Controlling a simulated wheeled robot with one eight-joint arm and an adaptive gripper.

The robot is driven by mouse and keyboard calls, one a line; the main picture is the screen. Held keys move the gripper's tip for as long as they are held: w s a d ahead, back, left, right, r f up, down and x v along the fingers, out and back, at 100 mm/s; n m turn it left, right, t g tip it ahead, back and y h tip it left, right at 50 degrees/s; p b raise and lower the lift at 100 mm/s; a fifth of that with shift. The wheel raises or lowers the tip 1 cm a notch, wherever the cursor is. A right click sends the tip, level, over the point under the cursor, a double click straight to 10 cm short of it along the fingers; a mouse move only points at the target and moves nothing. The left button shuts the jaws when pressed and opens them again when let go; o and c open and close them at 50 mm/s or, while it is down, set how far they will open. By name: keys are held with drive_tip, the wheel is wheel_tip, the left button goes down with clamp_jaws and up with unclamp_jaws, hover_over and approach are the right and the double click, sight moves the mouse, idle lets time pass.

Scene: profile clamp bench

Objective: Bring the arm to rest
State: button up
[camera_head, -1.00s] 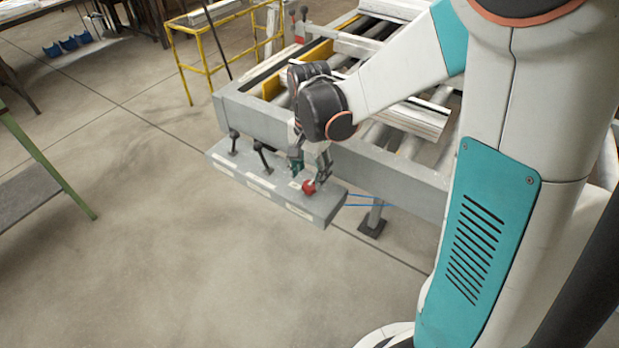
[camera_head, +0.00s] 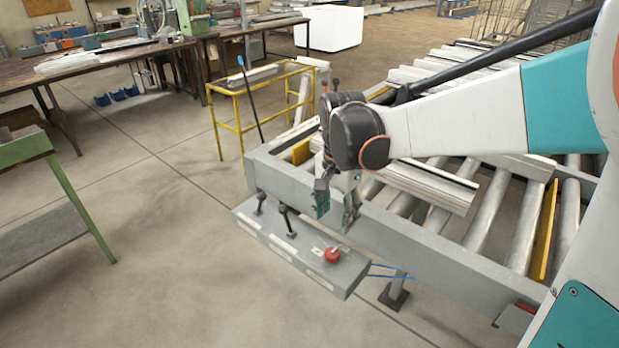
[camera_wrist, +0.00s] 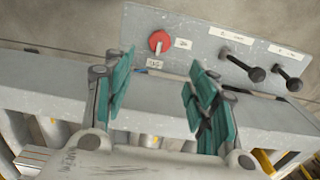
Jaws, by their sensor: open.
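My gripper (camera_head: 336,200) is open and empty. It hangs above the frame rail, just behind a grey control panel (camera_head: 318,266). The panel carries a red knob (camera_head: 333,254) at its right end and two black levers (camera_head: 286,221) toward its left. In the wrist view my gripper (camera_wrist: 155,100) shows two teal-padded fingers spread apart. The red knob (camera_wrist: 159,42) lies beyond the left finger, with a clear gap to it. The levers (camera_wrist: 240,66) are at the right of that view.
A roller conveyor (camera_head: 440,215) with grey profiles (camera_head: 425,182) lies under and beside my arm. A yellow railing (camera_head: 240,127) stands behind. A green-framed bench (camera_head: 75,195) is at the left. The floor in front of the panel is clear.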

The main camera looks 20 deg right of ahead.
drive_tip(key=s+r+n+t, duration=0.2)
drive_tip(key=s+n+t, duration=0.1)
drive_tip(key=s+n, duration=0.2)
drive_tip(key=s+r+n+t, duration=0.3)
drive_tip(key=s+n, duration=0.3)
drive_tip(key=s, duration=0.4)
drive_tip(key=shift+t, duration=0.6)
drive_tip(key=shift+s, duration=0.1)
